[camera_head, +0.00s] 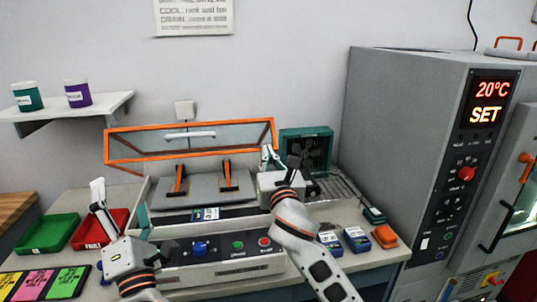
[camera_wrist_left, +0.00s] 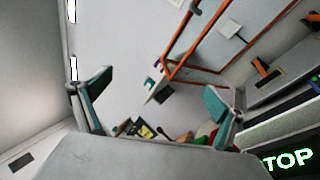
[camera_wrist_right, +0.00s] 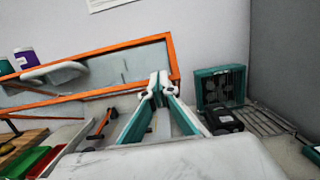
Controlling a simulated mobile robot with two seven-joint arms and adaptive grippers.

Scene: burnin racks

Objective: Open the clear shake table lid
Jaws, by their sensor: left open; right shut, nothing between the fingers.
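The clear lid (camera_head: 150,143) has an orange frame and a pale handle (camera_head: 190,135). It stands raised and tilted at the back of the grey shake table (camera_head: 215,252). The lid also shows in the right wrist view (camera_wrist_right: 115,66) and the left wrist view (camera_wrist_left: 205,45). My right gripper (camera_head: 269,154) is shut and empty by the lid's right end; in the right wrist view its tips (camera_wrist_right: 160,82) overlap the frame's lower right corner, and I cannot tell whether they touch. My left gripper (camera_head: 99,195) is open and empty at the table's front left, away from the lid.
Orange and black clamps (camera_head: 228,175) stand on the table's plate. A green tray (camera_head: 48,233) and a red tray (camera_head: 100,230) lie left. A teal fan unit (camera_head: 307,148) stands right of the lid. A tall grey oven (camera_head: 405,130) bounds the right side.

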